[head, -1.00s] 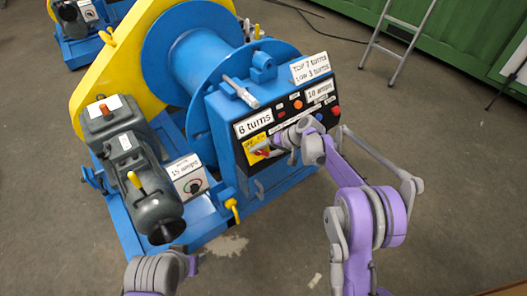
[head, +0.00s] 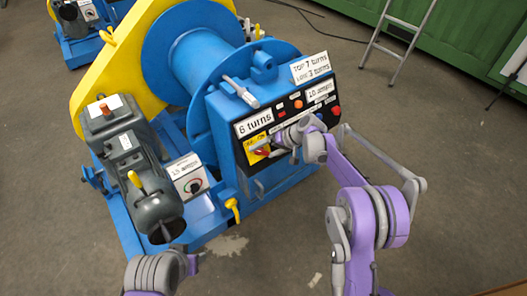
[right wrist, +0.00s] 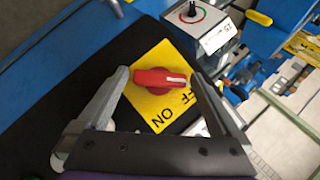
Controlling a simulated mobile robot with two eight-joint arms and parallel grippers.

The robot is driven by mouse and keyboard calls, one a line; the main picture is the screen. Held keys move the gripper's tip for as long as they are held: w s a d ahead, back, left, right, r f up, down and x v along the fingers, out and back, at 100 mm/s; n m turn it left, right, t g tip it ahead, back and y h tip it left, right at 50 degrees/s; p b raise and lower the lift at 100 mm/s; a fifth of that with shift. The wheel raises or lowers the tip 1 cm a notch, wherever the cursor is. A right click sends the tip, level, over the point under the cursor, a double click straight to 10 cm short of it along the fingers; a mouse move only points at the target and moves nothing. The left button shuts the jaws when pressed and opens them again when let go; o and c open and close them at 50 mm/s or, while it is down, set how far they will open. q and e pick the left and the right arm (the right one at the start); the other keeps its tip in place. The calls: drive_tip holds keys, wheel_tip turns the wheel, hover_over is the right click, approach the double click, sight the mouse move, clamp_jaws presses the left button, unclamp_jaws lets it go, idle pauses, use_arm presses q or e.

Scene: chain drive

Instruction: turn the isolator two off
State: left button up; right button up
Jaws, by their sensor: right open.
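A red rotary knob (right wrist: 160,80) sits on a yellow plate (right wrist: 143,103) marked with OFF and ON lettering. A pale line on the knob points to the right in the wrist view. The plate (head: 254,141) is at the lower left of the black panel in the head view, with the knob (head: 263,151) partly hidden. My right gripper (right wrist: 158,77) is open, one finger on each side of the knob, with gaps visible; it also shows in the head view (head: 270,143). My left arm is at the bottom left; its gripper is unclear.
The black panel (head: 291,125) carries buttons and labels, including "6 turns" (head: 253,123). A small box with a dial (head: 190,180) and a dark grey motor (head: 150,180) stand to the left. A ladder (head: 398,42) is at the back. Open floor lies to the right.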

drive_tip(key=v, duration=1)
drive_tip(key=shift+p, duration=0.35)
drive_tip(key=s+d+r+t+h+p, duration=0.1)
drive_tip(key=s+d+r+h+p, duration=0.15)
drive_tip(key=s+r, duration=0.5)
drive_tip(key=s+d+r+h+p, duration=0.1)
drive_tip(key=s+r+h+p, duration=0.2)
drive_tip(key=s, duration=0.7)
drive_tip(key=s+d+t+h+p, duration=0.1)
drive_tip(key=s+d+p, duration=0.1)
drive_tip(key=s, duration=0.7)
drive_tip(key=s+d+r+m+h+p, duration=0.1)
drive_tip(key=s+d, duration=0.3)
drive_tip(key=s, duration=0.5)
drive_tip(key=shift+s+d+r+t+h+p, duration=0.2)
drive_tip(key=shift+d+r+t+h+p, duration=0.15)
drive_tip(key=shift+p, duration=0.45)
